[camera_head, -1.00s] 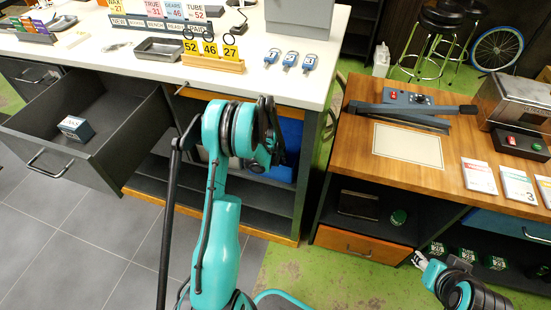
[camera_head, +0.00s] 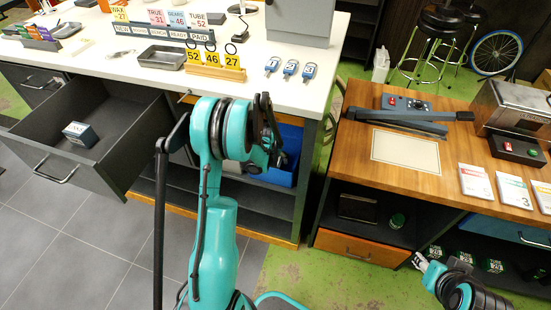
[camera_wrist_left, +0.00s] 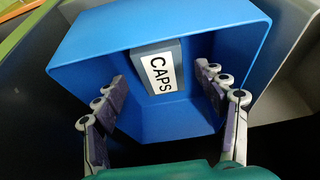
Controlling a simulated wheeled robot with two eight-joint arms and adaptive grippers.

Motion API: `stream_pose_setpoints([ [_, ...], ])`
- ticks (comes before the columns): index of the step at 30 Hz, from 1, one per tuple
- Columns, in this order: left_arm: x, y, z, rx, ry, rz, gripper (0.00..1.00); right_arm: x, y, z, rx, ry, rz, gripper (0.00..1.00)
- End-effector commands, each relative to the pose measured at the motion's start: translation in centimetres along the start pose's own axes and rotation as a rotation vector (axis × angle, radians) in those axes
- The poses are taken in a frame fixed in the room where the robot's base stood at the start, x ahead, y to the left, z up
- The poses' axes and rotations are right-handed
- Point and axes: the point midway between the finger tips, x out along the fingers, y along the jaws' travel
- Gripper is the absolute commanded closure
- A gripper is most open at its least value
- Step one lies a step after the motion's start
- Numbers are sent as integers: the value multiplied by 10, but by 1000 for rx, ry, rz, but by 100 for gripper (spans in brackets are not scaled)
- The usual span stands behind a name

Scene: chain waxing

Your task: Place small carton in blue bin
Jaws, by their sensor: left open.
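A small grey-blue carton with a white CAPS label (camera_wrist_left: 158,70) is inside the blue bin (camera_wrist_left: 245,22) in the left wrist view, near its far wall. I cannot tell whether it rests on the bin's floor. My left gripper (camera_wrist_left: 161,88) is open, its fingers reaching into the bin on either side of the carton with gaps. In the head view the blue bin (camera_head: 283,176) is on the shelf under the white counter, partly hidden by my left arm. Another small carton (camera_head: 80,134) lies in the open drawer. My right gripper (camera_head: 421,262) is at the lower right, away from the bin.
The open dark drawer (camera_head: 103,172) juts out at the left. The white counter (camera_head: 130,68) above the bin holds number tags, a metal tray and blue-tagged keys. A wooden bench (camera_head: 365,98) stands at the right. Grey bins (camera_wrist_left: 285,75) flank the blue one.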

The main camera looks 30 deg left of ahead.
Motion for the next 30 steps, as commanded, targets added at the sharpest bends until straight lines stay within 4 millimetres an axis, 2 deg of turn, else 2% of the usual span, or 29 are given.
stream_pose_setpoints([
  [1,-15,0,-1,0,0,0,28,-6,0,-5,0,0,0,60],
  [3,-28,0,-1,-1,0,0,28,-10,0,-7,0,0,0,60],
  [9,-51,0,-1,-1,0,0,28,-16,0,-11,0,0,0,60],
  [30,-55,0,0,-1,0,0,28,-16,0,-12,0,0,0,60],
])
